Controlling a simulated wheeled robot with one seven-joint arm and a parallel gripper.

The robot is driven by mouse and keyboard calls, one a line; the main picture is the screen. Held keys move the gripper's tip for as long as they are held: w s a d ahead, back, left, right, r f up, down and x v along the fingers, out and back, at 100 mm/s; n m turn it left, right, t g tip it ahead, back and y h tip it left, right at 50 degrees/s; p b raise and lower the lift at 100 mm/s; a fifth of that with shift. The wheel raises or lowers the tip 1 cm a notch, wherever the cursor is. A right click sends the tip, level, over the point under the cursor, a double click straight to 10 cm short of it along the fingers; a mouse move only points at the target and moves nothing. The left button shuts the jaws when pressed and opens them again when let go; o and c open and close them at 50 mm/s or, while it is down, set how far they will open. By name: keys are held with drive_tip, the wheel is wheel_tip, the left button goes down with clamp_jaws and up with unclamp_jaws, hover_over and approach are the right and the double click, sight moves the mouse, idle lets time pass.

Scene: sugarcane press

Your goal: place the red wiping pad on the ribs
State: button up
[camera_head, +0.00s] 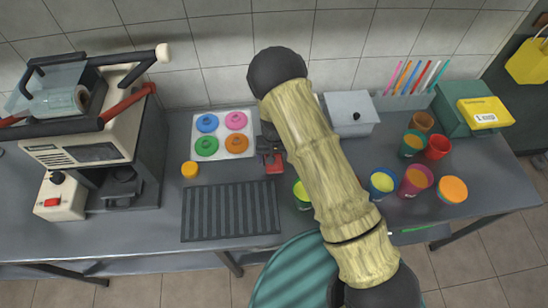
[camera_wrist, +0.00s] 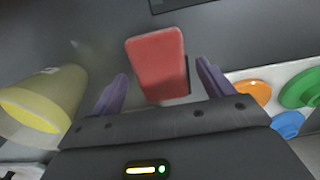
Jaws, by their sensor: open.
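The red wiping pad (camera_head: 274,164) shows just below my gripper (camera_head: 268,149) in the head view, on the counter or close above it. In the wrist view the pad (camera_wrist: 157,58) lies between the two purple fingers of my gripper (camera_wrist: 162,72). The fingers are open, with a visible gap on each side of the pad. The ribs (camera_head: 230,211) are a dark ribbed plate lying flat on the counter, left of and nearer than the pad. Nothing lies on them. My arm hides part of the counter to the right.
A white tray (camera_head: 195,153) with coloured round pieces is left of my gripper. A small yellow-orange piece (camera_head: 189,169) lies near the ribs. A green cup (camera_head: 301,194) stands close right of the pad. Several cups, a grey box (camera_head: 350,113) and the press (camera_head: 90,125) stand farther off.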

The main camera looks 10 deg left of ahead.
wheel_tip(320, 180, up, 11)
drive_tip(key=b, duration=0.2)
drive_tip(key=shift+b, duration=0.3)
drive_tip(key=shift+d+r, duration=0.1)
idle(0.5)
drive_tip(key=s+d+r+m+t, duration=0.1)
drive_tip(key=s+d+r, duration=0.6)
drive_tip(key=d, duration=0.4)
drive_tip(key=s+d+r+m+t, duration=0.1)
drive_tip(key=s+d+r+m, duration=0.1)
drive_tip(key=s+d+r, duration=0.5)
drive_tip(key=d+r, duration=0.1)
drive_tip(key=d, duration=0.4)
drive_tip(key=shift+s+d+t, duration=0.15)
drive_tip(key=shift+s+t, duration=0.15)
drive_tip(key=shift+s, duration=0.1)
